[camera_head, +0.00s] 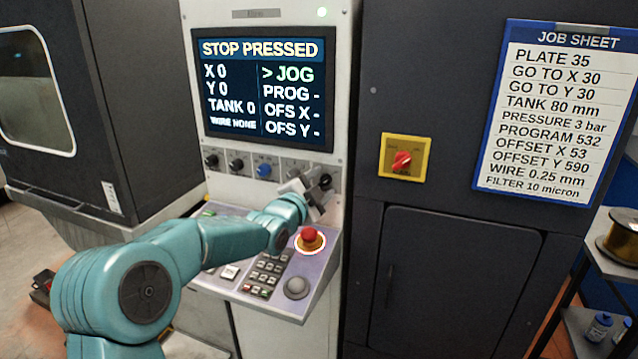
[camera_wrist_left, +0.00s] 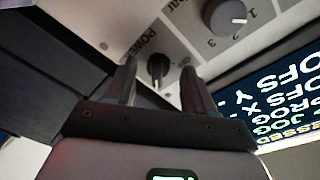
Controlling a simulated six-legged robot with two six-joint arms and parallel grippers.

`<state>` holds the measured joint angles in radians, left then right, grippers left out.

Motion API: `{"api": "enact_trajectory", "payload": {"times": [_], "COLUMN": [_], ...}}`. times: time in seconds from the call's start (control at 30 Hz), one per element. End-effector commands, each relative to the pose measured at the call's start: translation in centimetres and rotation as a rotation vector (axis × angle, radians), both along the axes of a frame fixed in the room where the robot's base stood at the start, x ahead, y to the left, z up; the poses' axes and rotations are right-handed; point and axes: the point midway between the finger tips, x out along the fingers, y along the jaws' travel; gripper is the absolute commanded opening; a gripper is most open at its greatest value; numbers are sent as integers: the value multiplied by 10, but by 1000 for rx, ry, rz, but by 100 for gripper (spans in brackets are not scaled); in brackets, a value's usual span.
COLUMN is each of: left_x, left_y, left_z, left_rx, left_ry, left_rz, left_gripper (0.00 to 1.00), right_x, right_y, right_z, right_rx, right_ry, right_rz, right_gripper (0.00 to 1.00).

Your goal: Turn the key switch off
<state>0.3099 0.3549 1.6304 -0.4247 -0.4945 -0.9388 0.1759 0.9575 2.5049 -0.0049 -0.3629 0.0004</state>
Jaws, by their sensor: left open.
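The key switch (camera_wrist_left: 158,70) is a small black knob beside the word POWER on the light panel. In the left wrist view it sits between the two open fingers of my left gripper (camera_wrist_left: 157,84), with a gap showing on each side. I cannot tell how deep the fingers reach around it. In the head view my left gripper (camera_head: 316,192) is at the right end of the knob row under the screen, and it partly hides the switch there. My right gripper is not in view.
The screen (camera_head: 265,90) above reads STOP PRESSED. A red mushroom button (camera_head: 311,237) and keypad (camera_head: 265,272) lie just below my gripper. A numbered knob (camera_wrist_left: 228,16) is beside the switch. A red rotary switch (camera_head: 402,162) on a yellow plate is farther right on the dark cabinet.

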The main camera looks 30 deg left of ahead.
Motion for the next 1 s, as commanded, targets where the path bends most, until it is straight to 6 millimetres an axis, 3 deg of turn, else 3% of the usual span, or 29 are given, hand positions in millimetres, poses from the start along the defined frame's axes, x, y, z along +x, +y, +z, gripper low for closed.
{"api": "enact_trajectory", "payload": {"times": [0.07, 0.2, 0.23, 0.57, 1.0], "left_x": [0, 0, 0, 0, 0], "left_y": [0, 0, 0, 0, -1], "left_z": [0, -1, -1, -4, -10], "left_rx": [0, 0, 0, -31, -331], "left_ry": [1, 1, 1, -4, -77], "left_rz": [-1, -1, -1, -1, -2], "left_gripper": [51, 5, 0, 0, 0], "right_x": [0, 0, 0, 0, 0], "right_y": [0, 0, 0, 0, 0], "right_z": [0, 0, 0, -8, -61], "right_rx": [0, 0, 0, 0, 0], "right_ry": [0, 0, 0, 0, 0], "right_rz": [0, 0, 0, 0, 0], "right_gripper": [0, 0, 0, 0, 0]}}
